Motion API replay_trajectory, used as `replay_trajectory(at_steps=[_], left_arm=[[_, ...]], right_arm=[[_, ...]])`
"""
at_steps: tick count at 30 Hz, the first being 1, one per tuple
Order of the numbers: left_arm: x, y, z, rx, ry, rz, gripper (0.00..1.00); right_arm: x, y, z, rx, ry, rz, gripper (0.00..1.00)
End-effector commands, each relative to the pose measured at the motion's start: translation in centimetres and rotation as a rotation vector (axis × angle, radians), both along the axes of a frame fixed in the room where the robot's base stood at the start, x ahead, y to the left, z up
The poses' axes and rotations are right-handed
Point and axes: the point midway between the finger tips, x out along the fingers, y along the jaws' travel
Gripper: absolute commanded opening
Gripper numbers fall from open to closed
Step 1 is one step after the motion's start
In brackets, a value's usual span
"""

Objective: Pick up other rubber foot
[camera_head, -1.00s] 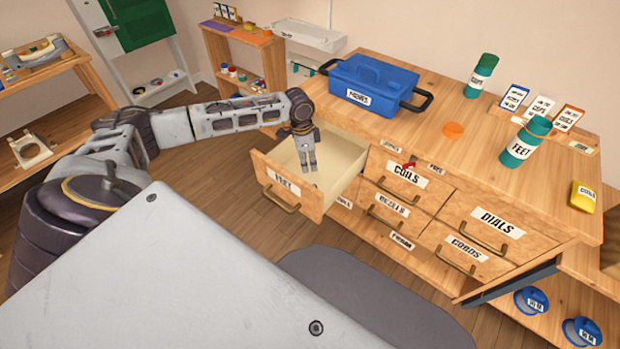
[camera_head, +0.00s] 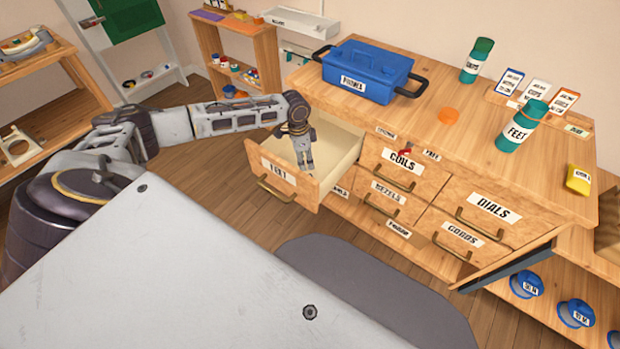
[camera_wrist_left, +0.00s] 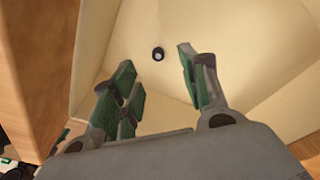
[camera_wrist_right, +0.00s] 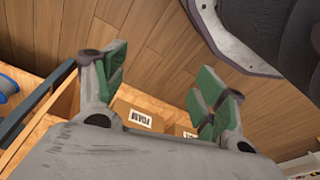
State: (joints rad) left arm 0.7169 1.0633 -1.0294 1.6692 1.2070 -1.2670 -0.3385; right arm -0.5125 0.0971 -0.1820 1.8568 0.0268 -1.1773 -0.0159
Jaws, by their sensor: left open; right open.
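A small dark rubber foot (camera_wrist_left: 158,54) with a pale centre lies on the cream floor of an open drawer, seen in the left wrist view. My left gripper (camera_wrist_left: 160,88) is open above it, and the foot sits beyond the fingertips, between their lines. In the head view my left gripper (camera_head: 304,168) points down into the open drawer (camera_head: 342,150), and the foot is not visible there. My right gripper (camera_wrist_right: 160,82) is open and empty in the right wrist view, facing the floor and the lower cabinet.
The drawer's wooden front (camera_head: 277,180) and side walls stand close around the left gripper. A blue toolbox (camera_head: 366,70) is on the counter behind the drawer. A red item (camera_head: 405,151) is at the COILS drawer. A dark-edged panel (camera_head: 505,268) juts out at right.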

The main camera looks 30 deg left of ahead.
Motion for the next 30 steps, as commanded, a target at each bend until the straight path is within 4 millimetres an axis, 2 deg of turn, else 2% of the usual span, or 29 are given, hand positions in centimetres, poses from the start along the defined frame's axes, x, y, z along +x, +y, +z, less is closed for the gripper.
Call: replay_trajectory(at_steps=[10,25,30], left_arm=[[0.3,-0.3,-3.1,0.0,0.0,-0.001,0.44],[0.3,-0.4,-3.6,0.0,0.0,-0.001,0.44],[0.3,-0.6,-4.4,0.0,0.0,-0.001,0.44]], right_arm=[[0.0,0.5,2.4,0.008,0.011,0.005,0.71],[-0.1,0.6,3.0,0.009,0.013,0.006,0.71],[-0.1,0.6,2.8,0.01,0.013,0.006,0.71]])
